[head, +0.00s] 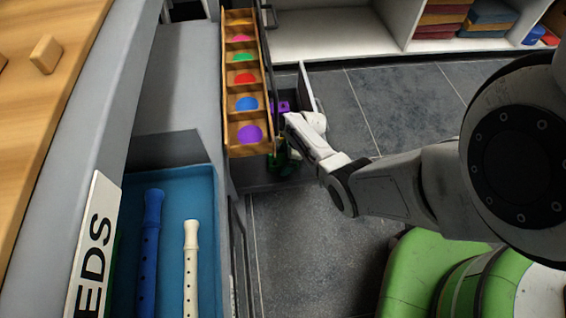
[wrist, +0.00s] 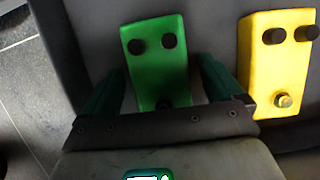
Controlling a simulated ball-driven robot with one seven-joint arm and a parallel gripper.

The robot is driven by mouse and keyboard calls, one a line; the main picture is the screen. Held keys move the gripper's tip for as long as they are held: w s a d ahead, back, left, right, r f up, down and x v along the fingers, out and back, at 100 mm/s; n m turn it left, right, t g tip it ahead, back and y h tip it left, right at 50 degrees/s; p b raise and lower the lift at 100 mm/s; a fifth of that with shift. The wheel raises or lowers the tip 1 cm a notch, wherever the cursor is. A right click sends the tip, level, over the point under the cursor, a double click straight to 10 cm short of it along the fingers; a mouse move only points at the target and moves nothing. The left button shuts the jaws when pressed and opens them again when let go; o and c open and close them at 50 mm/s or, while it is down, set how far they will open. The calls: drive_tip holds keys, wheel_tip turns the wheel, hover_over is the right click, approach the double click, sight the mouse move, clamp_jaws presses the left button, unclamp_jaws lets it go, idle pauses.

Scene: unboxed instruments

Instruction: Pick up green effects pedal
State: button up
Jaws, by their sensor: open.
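The green effects pedal (wrist: 157,65) shows in the wrist view, with two dark knobs at its far end and a round footswitch near my gripper. It lies on a grey surface. My gripper (wrist: 161,72) is open, with one dark green finger on each side of the pedal's near part. I cannot tell whether the fingers touch it. In the head view my gripper (head: 284,156) is low beside the wooden rack, and the green pedal cannot be made out clearly there.
A yellow pedal (wrist: 262,70) lies close to the right of my gripper. In the head view, a wooden rack (head: 262,100) with coloured discs partly covers an open drawer (head: 309,88) holding a purple item (head: 280,106). A blue tray (head: 172,180) holds recorders.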

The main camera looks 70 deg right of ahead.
drive_tip(key=shift+c, duration=0.4)
drive_tip(key=c, duration=1.2)
drive_tip(key=shift+o, duration=0.2)
